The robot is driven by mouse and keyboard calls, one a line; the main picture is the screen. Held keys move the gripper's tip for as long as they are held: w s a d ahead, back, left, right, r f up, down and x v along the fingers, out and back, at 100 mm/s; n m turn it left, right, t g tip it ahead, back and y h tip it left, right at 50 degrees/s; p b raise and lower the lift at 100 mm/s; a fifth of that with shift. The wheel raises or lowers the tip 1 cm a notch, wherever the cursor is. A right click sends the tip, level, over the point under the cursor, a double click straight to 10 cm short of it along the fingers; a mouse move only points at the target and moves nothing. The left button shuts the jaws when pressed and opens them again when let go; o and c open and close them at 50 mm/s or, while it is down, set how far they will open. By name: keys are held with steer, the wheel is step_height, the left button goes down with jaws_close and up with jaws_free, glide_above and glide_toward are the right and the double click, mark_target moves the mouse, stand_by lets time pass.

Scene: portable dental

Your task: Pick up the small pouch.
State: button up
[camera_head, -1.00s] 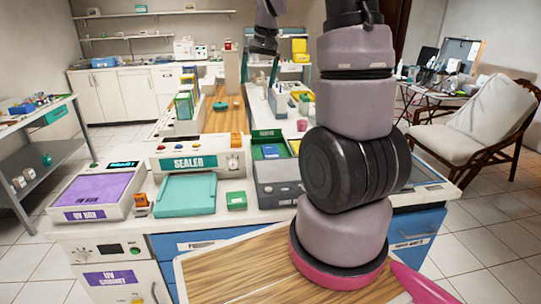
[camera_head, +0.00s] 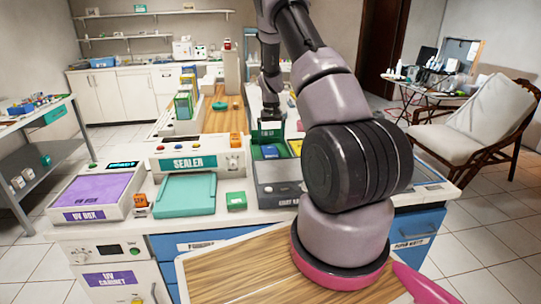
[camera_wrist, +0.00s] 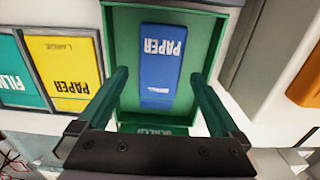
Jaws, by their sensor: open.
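A small blue pouch marked PAPER (camera_wrist: 162,62) lies in a green open tray (camera_wrist: 121,60). My gripper (camera_wrist: 157,76) is open, with one green finger on each side of the pouch's near part in the wrist view. No contact shows, and its height above the pouch is unclear. In the head view my gripper (camera_head: 268,112) hangs just behind and above the tray. The gripper is empty.
A yellow large PAPER pouch (camera_wrist: 65,72) and a teal film pouch (camera_wrist: 15,82) lie left of the tray in the wrist view. A pale box with an orange part (camera_wrist: 306,78) stands close on the right. The sealer (camera_head: 196,157) is left of the tray in the head view.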

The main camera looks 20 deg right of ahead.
mark_target(271, 153)
steer(key=shift+w+f, duration=0.1)
steer(key=shift+f, duration=2.65)
steer(key=c, duration=1.1)
